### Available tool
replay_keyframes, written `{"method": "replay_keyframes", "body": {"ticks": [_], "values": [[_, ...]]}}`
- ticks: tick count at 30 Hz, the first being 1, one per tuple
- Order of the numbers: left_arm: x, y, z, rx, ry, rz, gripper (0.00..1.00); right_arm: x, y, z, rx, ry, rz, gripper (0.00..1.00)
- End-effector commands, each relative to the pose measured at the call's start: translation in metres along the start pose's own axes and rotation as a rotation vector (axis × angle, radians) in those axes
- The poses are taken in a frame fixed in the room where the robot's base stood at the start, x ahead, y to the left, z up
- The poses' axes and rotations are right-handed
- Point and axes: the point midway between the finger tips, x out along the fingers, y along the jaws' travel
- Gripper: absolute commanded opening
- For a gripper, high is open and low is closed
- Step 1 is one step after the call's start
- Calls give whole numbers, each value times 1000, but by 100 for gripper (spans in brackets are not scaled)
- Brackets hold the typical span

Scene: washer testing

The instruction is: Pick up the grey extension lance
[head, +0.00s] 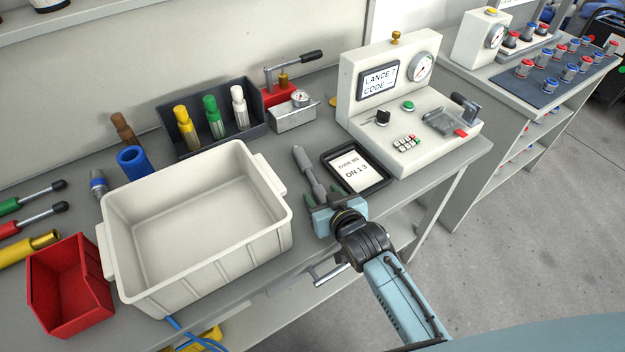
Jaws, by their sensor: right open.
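The grey extension lance (308,168) lies on the bench between the white bin and the black-framed card, its far end pointing up and to the left. My right gripper (324,195) is open at the lance's near end, coming in from the bench's front edge. Its dark green fingertips show on either side of the lance, and the near end is partly hidden by the gripper. I cannot tell whether the fingers touch the lance. My left gripper is not in view.
The white bin (132,221) stands close on the left. The black-framed card (384,169) lies close on the right, before the test console (438,133). A black rack (258,131) with coloured nozzles stands behind. A red bin (60,318) is at far left.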

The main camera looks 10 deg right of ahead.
Motion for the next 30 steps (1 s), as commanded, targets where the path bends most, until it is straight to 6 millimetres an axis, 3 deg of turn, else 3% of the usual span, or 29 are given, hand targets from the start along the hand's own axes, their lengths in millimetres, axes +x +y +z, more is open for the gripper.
{"method": "replay_keyframes", "body": {"ticks": [6,18,26,30], "values": [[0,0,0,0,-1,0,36,0,0,0,0,0,0,50],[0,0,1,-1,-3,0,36,0,0,0,0,0,0,0],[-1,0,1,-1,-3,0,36,-1,0,-4,0,3,0,0],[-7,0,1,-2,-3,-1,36,-8,0,-21,-1,6,0,0]]}}
